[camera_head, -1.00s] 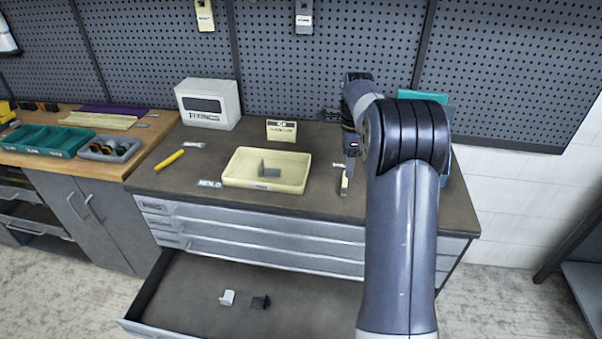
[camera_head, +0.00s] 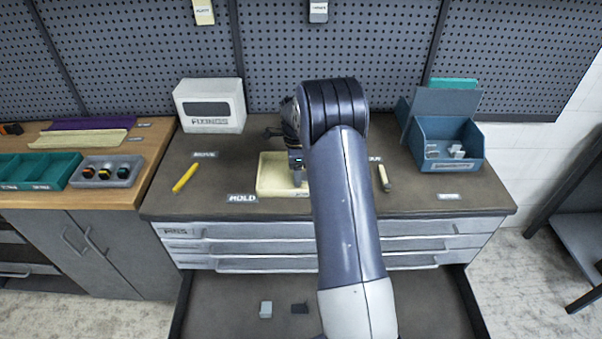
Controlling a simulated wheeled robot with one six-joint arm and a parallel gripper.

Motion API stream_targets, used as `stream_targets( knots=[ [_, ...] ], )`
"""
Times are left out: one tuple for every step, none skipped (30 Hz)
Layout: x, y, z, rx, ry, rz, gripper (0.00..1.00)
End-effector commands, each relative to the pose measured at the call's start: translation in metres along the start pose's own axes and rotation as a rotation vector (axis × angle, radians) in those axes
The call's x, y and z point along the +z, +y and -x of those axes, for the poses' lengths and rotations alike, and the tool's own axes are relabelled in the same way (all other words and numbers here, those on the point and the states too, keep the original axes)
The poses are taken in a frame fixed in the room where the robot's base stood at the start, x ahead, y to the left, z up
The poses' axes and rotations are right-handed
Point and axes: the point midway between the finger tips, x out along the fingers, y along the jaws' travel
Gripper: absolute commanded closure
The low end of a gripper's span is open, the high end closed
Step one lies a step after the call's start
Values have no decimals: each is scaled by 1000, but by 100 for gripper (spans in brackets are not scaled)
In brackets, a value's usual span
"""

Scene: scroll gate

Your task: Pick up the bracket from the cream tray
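The cream tray (camera_head: 266,186) sits on the dark worktop, its right part hidden behind my arm. My gripper (camera_head: 297,176) points down over the tray. The grey bracket that lay in the tray is hidden behind my gripper and arm. I cannot see whether the fingers are around it or touching it, or how far apart they are.
A white box (camera_head: 210,105) stands behind left, and a yellow marker (camera_head: 185,178) lies left of the tray. A small pale tool (camera_head: 384,178) and a blue bin (camera_head: 450,148) are to the right. Below, an open drawer holds a light piece (camera_head: 265,309) and a dark piece (camera_head: 300,308).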

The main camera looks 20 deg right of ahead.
Motion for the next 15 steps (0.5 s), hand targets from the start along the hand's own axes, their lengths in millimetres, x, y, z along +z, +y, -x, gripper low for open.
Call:
stream_targets(
  knots=[
    [0, 0, 0, 0, 0, 0, 38],
    [0, 0, 0, 0, 0, 0, 38],
    [0, 0, 0, 0, 0, 0, 38],
    [0, 0, 0, 0, 0, 0, 38],
    [0, 0, 0, 0, 0, 0, 39],
    [0, 0, 0, 0, 0, 0, 42],
    [0, 0, 0, 0, 0, 0, 45],
    [0, 0, 0, 0, 0, 0, 47],
    [0, 0, 0, 0, 0, 0, 50],
    [0, 0, 0, 0, 0, 0, 53],
    [0, 0, 0, 0, 0, 0, 55],
    [0, 0, 0, 0, 0, 0, 59],
    [0, 0, 0, 0, 0, 0, 61],
    [0, 0, 0, 0, 0, 0, 64],
    [0, 0, 0, 0, 0, 0, 67]
  ],
)
